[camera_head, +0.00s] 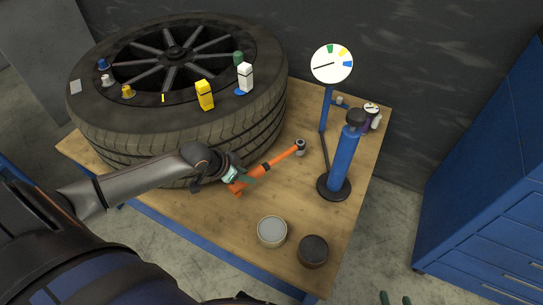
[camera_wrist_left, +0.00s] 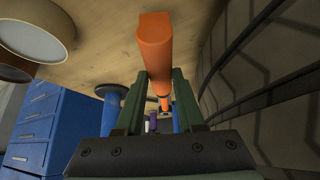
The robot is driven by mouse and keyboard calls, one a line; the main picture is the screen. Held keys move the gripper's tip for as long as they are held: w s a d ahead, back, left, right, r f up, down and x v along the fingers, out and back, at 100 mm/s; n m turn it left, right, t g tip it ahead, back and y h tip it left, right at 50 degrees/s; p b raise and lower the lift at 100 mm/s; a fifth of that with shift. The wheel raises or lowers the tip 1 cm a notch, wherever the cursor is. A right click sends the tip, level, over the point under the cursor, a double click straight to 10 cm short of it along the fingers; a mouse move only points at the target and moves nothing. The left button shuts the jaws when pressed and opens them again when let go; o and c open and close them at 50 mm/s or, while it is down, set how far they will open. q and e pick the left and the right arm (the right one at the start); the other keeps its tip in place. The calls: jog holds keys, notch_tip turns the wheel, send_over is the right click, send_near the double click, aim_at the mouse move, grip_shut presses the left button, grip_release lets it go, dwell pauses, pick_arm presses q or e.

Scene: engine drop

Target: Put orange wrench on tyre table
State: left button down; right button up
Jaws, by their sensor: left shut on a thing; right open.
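The orange wrench (camera_head: 279,158) has a long orange handle and a grey head at its far right end. My left gripper (camera_head: 240,178) is shut on its handle, over the wooden tyre table (camera_head: 205,222). In the left wrist view the orange wrench (camera_wrist_left: 154,45) lies between the two green fingers of my left gripper (camera_wrist_left: 160,95). I cannot tell whether the wrench touches the table top. My right gripper (camera_head: 395,300) shows only as green fingertips at the bottom edge of the head view, apart and empty, below the table's front edge.
A large tyre (camera_head: 180,140) fills the table's left and back, with small bottles and caps on it. A blue pump (camera_head: 345,160) with a gauge (camera_head: 332,63) stands right. Two round tins (camera_head: 272,231) (camera_head: 313,251) stand at the front. A blue cabinet (camera_head: 490,210) is beyond.

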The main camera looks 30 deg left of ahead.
aim_at(274, 160)
pick_arm(q)
jog(key=w, duration=0.2)
jog(key=w+d+b, duration=0.1)
jog(key=w, duration=0.1)
jog(key=w+d, duration=0.1)
jog(key=w, duration=0.1)
jog(key=shift+w+d, duration=0.15)
jog(key=shift+w, duration=0.1)
jog(key=w, duration=0.1)
jog(key=w+d+b, duration=0.1)
jog(key=w, duration=0.2)
jog(key=shift+w+d+b, duration=0.35)
notch_tip(274, 160, down, 3)
jog(key=shift+f+b, duration=0.1)
jog(key=shift+b, duration=0.65)
jog(key=shift+f, duration=0.1)
jog(key=c, duration=0.5)
grip_release()
pick_arm(e)
jog(key=w+r+n+t+y, duration=0.2)
jog(key=r+t, duration=0.3)
jog(key=r, duration=0.7)
jog(key=w+r+n+t+y, duration=0.2)
jog(key=r+t, duration=0.4)
jog(key=r, duration=0.6)
jog(key=shift+w+a+r+n+y, duration=0.3)
jog(key=shift+w+a+r+y, duration=0.1)
jog(key=shift+w, duration=0.1)
pick_arm(q)
jog(key=shift+s, duration=0.1)
